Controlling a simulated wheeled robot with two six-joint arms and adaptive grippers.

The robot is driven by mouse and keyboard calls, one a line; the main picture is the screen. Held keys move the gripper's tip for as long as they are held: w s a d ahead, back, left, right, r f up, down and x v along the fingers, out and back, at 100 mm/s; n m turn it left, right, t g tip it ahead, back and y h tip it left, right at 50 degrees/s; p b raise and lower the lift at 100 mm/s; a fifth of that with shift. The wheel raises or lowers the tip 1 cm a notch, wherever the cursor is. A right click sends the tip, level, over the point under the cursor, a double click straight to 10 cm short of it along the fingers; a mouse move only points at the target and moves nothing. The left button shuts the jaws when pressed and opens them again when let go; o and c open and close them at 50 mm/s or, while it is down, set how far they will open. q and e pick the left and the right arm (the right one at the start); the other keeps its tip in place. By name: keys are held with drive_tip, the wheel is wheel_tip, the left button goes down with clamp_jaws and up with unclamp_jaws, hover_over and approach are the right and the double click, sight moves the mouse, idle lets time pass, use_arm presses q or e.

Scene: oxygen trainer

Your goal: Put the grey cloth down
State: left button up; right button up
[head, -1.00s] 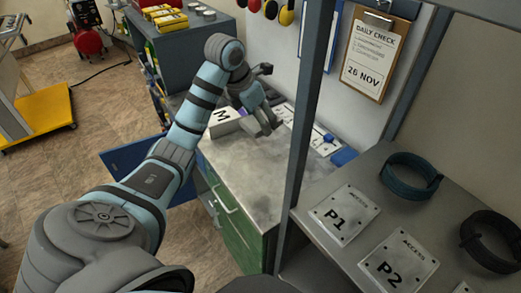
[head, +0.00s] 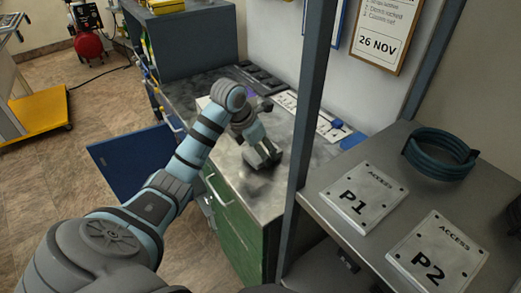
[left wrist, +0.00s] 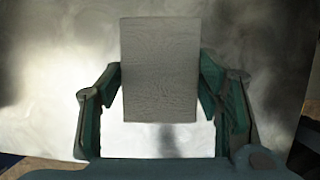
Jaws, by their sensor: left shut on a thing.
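The grey cloth (left wrist: 159,70) shows in the left wrist view as a flat, textured rectangle between the fingers of my left gripper (left wrist: 160,85). The gripper is shut on it. In the head view my left gripper (head: 262,157) points down, low over the grey worktop (head: 215,172) of the green cabinet. My right gripper is not in view.
A dark post (head: 308,100) stands just right of the gripper. Beyond it a shelf holds plates P1 (head: 361,197) and P2 (head: 438,254) and a teal hose coil (head: 440,153). A blue door (head: 130,165) stands open at left. The worktop's front is clear.

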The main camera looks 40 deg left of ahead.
use_arm(q)
drive_tip(key=shift+f, duration=0.45)
drive_tip(key=shift+s+f+b, duration=0.15)
drive_tip(key=shift+b, duration=0.2)
drive_tip(key=o, duration=0.6)
drive_tip(key=shift+d, duration=0.1)
drive_tip(key=o, duration=0.4)
drive_tip(key=shift+f, duration=0.15)
drive_tip(key=shift+w, duration=0.2)
